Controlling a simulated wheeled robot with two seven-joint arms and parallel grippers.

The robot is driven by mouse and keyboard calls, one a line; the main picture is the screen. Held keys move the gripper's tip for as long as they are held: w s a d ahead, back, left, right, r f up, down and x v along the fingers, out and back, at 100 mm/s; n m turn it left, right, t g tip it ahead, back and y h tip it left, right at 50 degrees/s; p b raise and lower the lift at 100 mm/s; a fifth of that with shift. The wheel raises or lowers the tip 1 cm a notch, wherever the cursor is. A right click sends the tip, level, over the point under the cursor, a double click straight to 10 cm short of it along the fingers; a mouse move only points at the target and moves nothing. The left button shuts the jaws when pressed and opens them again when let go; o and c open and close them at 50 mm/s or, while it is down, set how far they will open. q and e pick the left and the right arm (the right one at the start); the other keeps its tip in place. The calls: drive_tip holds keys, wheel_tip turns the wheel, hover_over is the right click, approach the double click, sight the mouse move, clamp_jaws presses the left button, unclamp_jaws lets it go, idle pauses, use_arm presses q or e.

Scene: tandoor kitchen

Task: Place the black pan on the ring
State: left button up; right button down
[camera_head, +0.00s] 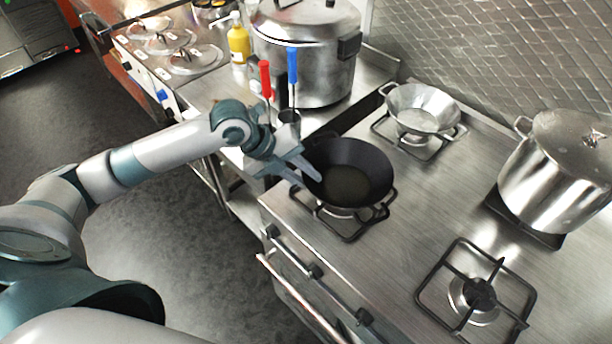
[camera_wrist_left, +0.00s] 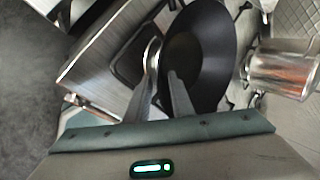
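The black pan (camera_head: 350,176) is a deep round pan at the front-left burner of the cooktop, over a black grate (camera_head: 350,236); I cannot tell whether it rests fully on it. It also shows in the left wrist view (camera_wrist_left: 205,60). My left gripper (camera_head: 311,180) is at the pan's left rim. In the left wrist view, my gripper's fingers (camera_wrist_left: 161,78) are apart, one over the pan's dark inside and one outside its edge. The front-right gas ring (camera_head: 478,294) is bare under its black grate. My right gripper is out of view.
A silver wok (camera_head: 422,108) stands on the back-left burner. A lidded steel pot (camera_head: 556,176) stands at the right. Behind my gripper are a big steel pot (camera_head: 310,60), red-handled (camera_head: 265,78) and blue-handled (camera_head: 292,65) utensils and a yellow bottle (camera_head: 238,44). The cooktop's middle is clear.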

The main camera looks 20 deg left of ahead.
use_arm(q)
drive_tip(key=b+v, duration=0.2)
drive_tip(key=v, duration=0.9)
drive_tip(key=shift+a+r+b, duration=0.15)
drive_tip(key=shift+r+b, duration=0.2)
drive_tip(key=shift+s, duration=0.15)
